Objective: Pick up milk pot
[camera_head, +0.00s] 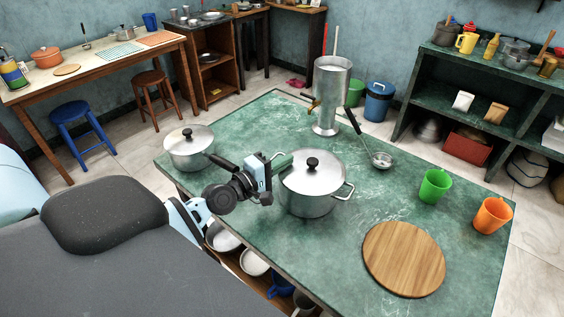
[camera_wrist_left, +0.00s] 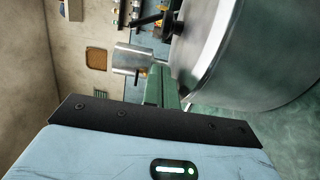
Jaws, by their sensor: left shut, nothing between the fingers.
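Two lidded steel pots stand on the green table, and I cannot tell for sure which one is the milk pot. The left pot (camera_head: 188,153) has a black lid knob and a dark long handle (camera_head: 221,162) pointing right. The middle pot (camera_head: 309,199) is larger, with a black knob and a steel loop handle on its right; it fills the right of the left wrist view (camera_wrist_left: 235,60). My left gripper (camera_head: 284,161) is shut and empty, its green fingers (camera_wrist_left: 163,85) close by the middle pot's left rim. I cannot tell whether they touch it. My right gripper is not in view.
A tall steel dispenser with a brass tap (camera_head: 330,98) stands behind, with a ladle (camera_head: 381,159) nearby. A green cup (camera_head: 434,187), an orange cup (camera_head: 492,215) and a round wooden board (camera_head: 404,258) are at right. Bare table (camera_head: 235,137) lies between the left pot and the dispenser.

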